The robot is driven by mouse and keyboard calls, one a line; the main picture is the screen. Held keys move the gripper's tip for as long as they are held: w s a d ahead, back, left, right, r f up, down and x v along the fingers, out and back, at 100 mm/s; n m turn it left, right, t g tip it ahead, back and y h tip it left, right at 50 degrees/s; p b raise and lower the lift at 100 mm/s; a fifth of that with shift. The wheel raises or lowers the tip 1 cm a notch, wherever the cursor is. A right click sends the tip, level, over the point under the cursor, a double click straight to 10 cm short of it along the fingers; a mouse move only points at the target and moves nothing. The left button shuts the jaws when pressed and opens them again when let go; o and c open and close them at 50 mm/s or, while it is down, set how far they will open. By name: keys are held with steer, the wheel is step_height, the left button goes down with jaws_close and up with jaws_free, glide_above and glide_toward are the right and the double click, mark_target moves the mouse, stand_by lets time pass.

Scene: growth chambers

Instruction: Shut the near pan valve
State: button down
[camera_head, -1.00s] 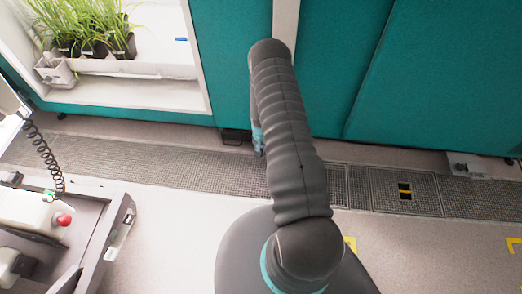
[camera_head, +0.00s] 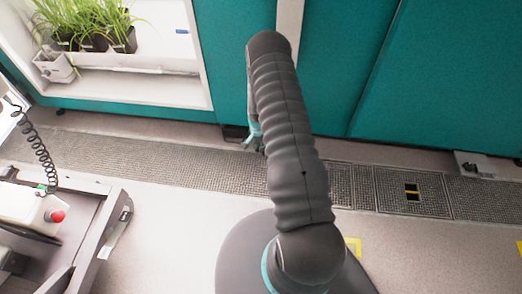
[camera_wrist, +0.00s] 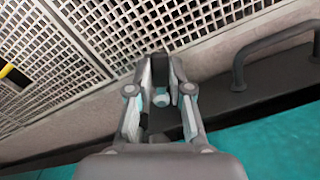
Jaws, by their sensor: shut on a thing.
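In the wrist view my gripper (camera_wrist: 162,78) has its two fingers closed around a small dark piece, which appears to be the handle of the near pan valve. The fingers hide most of it, so I cannot tell which way the valve is turned. A pale round part shows between the finger links. The dark pan (camera_wrist: 255,105) lies beside and below the gripper, with a grey loop handle (camera_wrist: 268,48) at the right. In the head view the pan (camera_head: 234,132) shows as a dark corner under the teal chamber; my arm hides most of the gripper.
A metal floor grating (camera_head: 150,158) runs along the teal chamber front (camera_head: 330,70). A grey cart (camera_head: 95,235) with a red button (camera_head: 57,216) stands at left. Potted plants (camera_head: 95,30) stand in the open chamber. A pale floor unit (camera_head: 478,163) lies at far right.

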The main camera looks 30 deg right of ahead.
steer(key=m+b, duration=0.1)
steer(key=w+m, duration=0.1)
steer(key=m+b, duration=0.1)
steer(key=shift+w+a+f+m+b, duration=0.2)
steer(key=shift+w+a+m+b, duration=0.1)
steer(key=shift+m, duration=0.1)
steer(key=m+b, duration=0.1)
steer(key=w+m, duration=0.1)
steer(key=shift+m+b, duration=0.3)
steer(key=shift+b, duration=0.05)
steer(key=m+b, duration=0.1)
steer(key=w+m, duration=0.1)
steer(key=m, duration=0.1)
steer(key=shift+w+d+r+b, duration=0.1)
steer(key=shift+w+d+b, duration=0.1)
steer(key=shift+b, duration=0.15)
steer(key=shift+w+d+r+m+b, duration=0.1)
steer(key=shift+w+m+b, duration=0.15)
steer(key=shift+m, duration=0.6)
steer(key=shift+w+d+m+b, duration=0.1)
steer(key=shift+w+m, duration=0.1)
steer(key=shift+m, duration=0.65)
steer(key=c, duration=1.1)
jaws_free()
steer(key=shift+w, duration=0.1)
steer(key=shift+o, duration=0.2)
